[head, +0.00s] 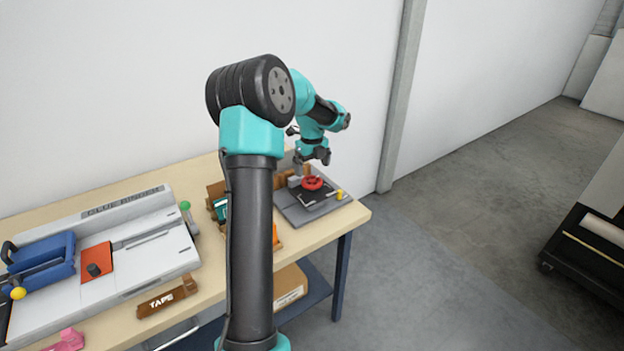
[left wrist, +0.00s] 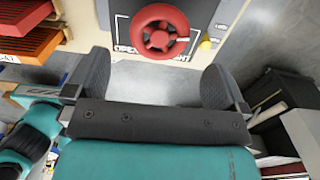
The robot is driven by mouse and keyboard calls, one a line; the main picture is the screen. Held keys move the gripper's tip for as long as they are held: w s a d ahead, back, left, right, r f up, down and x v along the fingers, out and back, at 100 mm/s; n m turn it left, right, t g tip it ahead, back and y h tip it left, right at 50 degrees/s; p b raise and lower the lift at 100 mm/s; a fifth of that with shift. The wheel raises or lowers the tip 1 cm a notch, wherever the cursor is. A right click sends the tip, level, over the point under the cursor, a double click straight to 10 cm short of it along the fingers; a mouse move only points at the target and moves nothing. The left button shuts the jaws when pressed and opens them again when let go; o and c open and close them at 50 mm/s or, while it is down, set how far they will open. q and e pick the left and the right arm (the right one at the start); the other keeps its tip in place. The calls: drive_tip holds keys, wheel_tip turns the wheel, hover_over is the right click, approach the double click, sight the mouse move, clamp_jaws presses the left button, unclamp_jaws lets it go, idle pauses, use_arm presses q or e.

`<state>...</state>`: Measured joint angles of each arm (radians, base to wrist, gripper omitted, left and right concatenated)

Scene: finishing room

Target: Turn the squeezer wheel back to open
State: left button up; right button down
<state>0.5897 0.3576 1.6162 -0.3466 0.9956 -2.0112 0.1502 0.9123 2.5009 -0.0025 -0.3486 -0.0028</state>
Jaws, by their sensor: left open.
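The squeezer wheel (head: 312,183) is a small red handwheel on a dark grey plate (head: 290,207) at the right end of the workbench. My left gripper (head: 312,160) is above and close to the wheel, pointing down. In the left wrist view the red wheel (left wrist: 160,38) shows beyond the fingertips, over a dark panel with white lettering that includes "OPEN". The left gripper (left wrist: 155,78) is open there, with wide empty space between its two dark fingers. The wheel appears apart from both fingers. My right gripper is not in view.
A yellow knob (head: 340,195) stands beside the wheel. A white glue binder (head: 150,262) with a blue clamp (head: 42,258) fills the bench's left. A brown tape holder (head: 167,298) lies in front. My arm hides part of the bench middle. Open floor lies right of the bench.

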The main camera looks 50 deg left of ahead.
sight(312, 180)
use_arm(q)
drive_tip(key=shift+f, duration=2.75)
drive_tip(key=shift+c, duration=0.3)
drive_tip(key=c, duration=0.8)
